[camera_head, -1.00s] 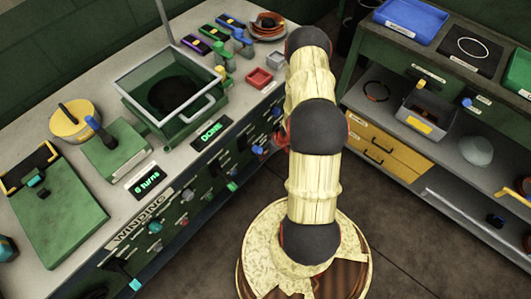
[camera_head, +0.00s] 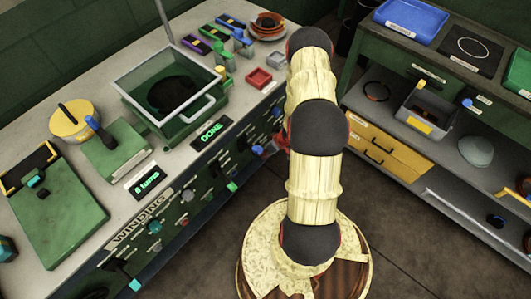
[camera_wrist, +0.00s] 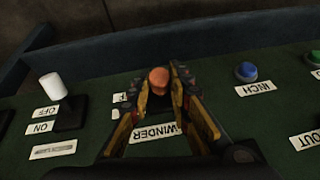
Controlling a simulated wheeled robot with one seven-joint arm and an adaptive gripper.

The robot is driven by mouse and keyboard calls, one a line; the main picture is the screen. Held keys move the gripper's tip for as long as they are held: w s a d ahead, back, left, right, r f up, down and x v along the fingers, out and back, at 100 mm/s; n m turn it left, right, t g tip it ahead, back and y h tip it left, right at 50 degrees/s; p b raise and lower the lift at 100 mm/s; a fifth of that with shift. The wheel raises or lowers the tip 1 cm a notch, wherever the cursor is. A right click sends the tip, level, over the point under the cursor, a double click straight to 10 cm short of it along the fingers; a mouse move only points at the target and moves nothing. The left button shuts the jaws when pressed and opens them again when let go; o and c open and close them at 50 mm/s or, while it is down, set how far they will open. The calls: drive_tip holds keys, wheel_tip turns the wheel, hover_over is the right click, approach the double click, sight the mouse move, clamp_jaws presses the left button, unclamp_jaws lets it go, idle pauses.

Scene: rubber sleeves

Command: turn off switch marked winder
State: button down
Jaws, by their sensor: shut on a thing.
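The switch with an orange rounded tip (camera_wrist: 158,76) stands on the dark green panel behind the WINDER label (camera_wrist: 155,132) in the wrist view. My gripper (camera_wrist: 160,88) is shut on this switch, one finger on each side of it. The fingers partly cover the label and the small position labels beside the switch, so its setting cannot be read.
A white-tipped switch (camera_wrist: 54,86) with OFF and ON labels is to the left. A blue INCH button (camera_wrist: 246,72) and a green button (camera_wrist: 313,59) are to the right. In the head view, a display (camera_head: 211,132) reads DONE beside a turns display (camera_head: 147,187).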

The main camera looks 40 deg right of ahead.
drive_tip(key=shift+s+d+f+t+b, duration=0.1)
drive_tip(key=shift+s+f+t+b, duration=0.25)
drive_tip(key=shift+f+t+b, duration=0.6)
drive_tip(key=shift+s+f+t+b, duration=0.1)
drive_tip(key=shift+f+t+b, duration=0.3)
drive_tip(key=shift+t+b, duration=0.8)
drive_tip(key=t+b, duration=0.1)
drive_tip(key=f+t+b, duration=0.1)
drive_tip(key=t+b, duration=0.1)
drive_tip(key=shift+f+t+y, duration=0.25)
drive_tip(key=shift+y, duration=0.15)
drive_tip(key=c, duration=1.8)
unclamp_jaws()
drive_tip(key=shift+o, duration=0.8)
drive_tip(key=shift+r, duration=0.1)
